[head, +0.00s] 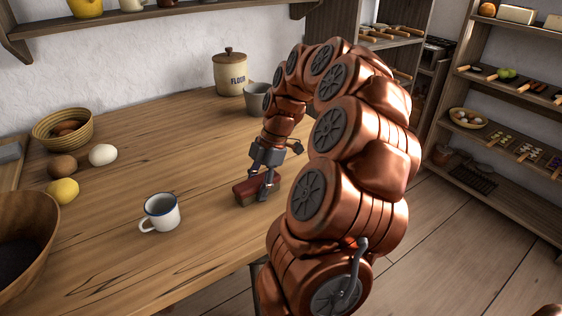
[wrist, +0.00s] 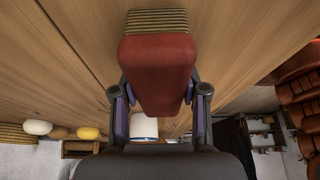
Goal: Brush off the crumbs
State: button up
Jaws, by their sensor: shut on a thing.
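My gripper (head: 262,184) is shut on a brush with a red-brown back (head: 248,192), low over the wooden table (head: 200,215) near its right edge. In the wrist view, my gripper's fingers (wrist: 160,97) stand on either side of the red brush back (wrist: 157,75), with ridged tan bristles (wrist: 157,21) beyond it. I cannot tell whether the bristles touch the wood. I make out no crumbs in either view; they may be too small or hidden behind the brush and arm.
A white enamel mug (head: 161,213) stands left of the brush. A grey cup (head: 258,99) and a flour canister (head: 230,72) stand at the back. A wooden bowl (head: 25,240), a lemon (head: 63,191) and a basket (head: 63,128) are at the left. The table between is clear.

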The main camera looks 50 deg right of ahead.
jog(key=shift+s+a+f, duration=0.1)
jog(key=shift+s+a, duration=0.1)
jog(key=shift+s, duration=0.2)
jog(key=shift+s+r, duration=0.25)
jog(key=shift+s, duration=0.05)
jog(key=shift+w+r, duration=0.15)
jog(key=shift+r, duration=0.8)
jog(key=shift+r+p, duration=0.95)
jog(key=shift+r, duration=2.05)
jog(key=shift+a, duration=0.1)
